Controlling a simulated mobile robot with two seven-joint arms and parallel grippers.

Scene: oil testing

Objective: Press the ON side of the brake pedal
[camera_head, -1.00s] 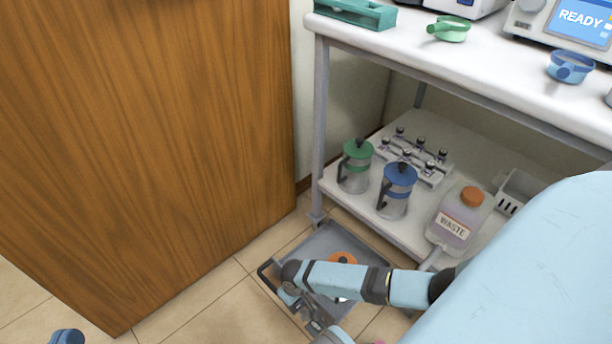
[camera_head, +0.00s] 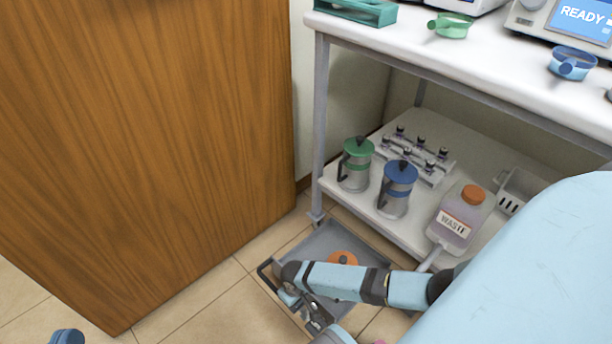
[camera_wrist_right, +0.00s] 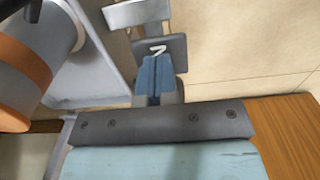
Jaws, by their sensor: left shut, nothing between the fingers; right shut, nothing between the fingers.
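The brake pedal shows in the right wrist view as a grey plate (camera_wrist_right: 174,48) with a white mark and a lighter metal plate (camera_wrist_right: 138,12) above it. I cannot read an ON side. My right gripper (camera_wrist_right: 155,62) is shut and empty, its blue fingers in front of the marked plate; I cannot tell whether they touch. In the head view my right arm reaches over the low tray, with a metal part (camera_head: 318,312) below it that I cannot make out well. Only a blue end of my left gripper (camera_head: 66,337) shows at the bottom left; it is shut, away from the pedal.
The low grey tray (camera_head: 318,243) holds an orange-topped container (camera_head: 343,257). A white shelf (camera_head: 340,207) behind carries a green-lidded jug (camera_head: 355,165), a blue-lidded jug (camera_head: 396,190) and a waste bottle (camera_head: 457,218). A wooden panel (camera_head: 150,140) stands at left. Tiled floor lies clear between.

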